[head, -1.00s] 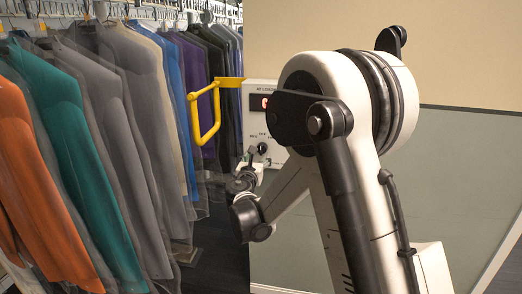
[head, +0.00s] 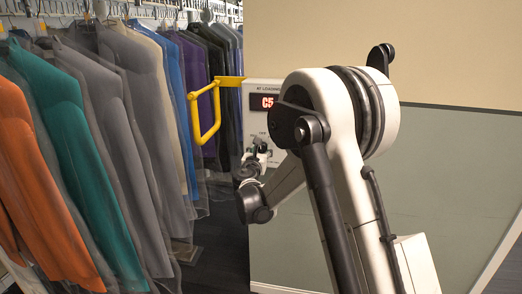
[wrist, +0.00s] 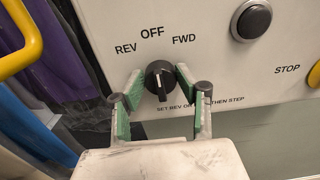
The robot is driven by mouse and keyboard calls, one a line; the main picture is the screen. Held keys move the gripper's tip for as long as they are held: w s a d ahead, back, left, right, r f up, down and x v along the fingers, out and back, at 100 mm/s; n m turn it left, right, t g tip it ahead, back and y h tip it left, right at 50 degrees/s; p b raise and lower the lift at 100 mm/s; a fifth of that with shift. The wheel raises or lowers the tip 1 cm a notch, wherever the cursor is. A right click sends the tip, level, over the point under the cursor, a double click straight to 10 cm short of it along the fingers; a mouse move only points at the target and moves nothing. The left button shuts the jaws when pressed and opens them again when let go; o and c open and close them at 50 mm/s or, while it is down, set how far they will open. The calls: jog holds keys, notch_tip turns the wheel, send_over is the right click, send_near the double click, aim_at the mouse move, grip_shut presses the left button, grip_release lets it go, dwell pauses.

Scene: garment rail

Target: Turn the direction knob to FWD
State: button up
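The direction knob (wrist: 160,75) is black with a white line and sits on the pale control panel (wrist: 100,25). The labels REV, OFF and FWD (wrist: 184,39) curve above it. Its white line runs roughly upright, in line with OFF. My gripper (wrist: 159,74) is open, its green-padded fingers on either side of the knob. A gap shows beside the knob; I see no firm contact. In the head view my gripper (head: 258,150) is small at the panel's front and hides the knob.
A black push button (wrist: 250,19) and a yellow STOP button (wrist: 315,75) are on the panel. A red display (head: 266,102) reads C5. A yellow handle bar (head: 207,115) juts out left of the panel. Hanging garments (head: 75,150) fill the left side.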

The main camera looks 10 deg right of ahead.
jog(key=c, duration=0.4)
jog(key=shift+o, duration=0.2)
jog(key=shift+b, duration=0.3)
jog(key=m+b, duration=0.2)
jog(key=m, duration=0.1)
jog(key=shift+f, duration=0.15)
jog(key=m+b, duration=0.3)
jog(key=m, duration=0.1)
jog(key=shift+d+m, duration=0.1)
jog(key=shift+m, duration=0.3)
jog(key=o, duration=1.1)
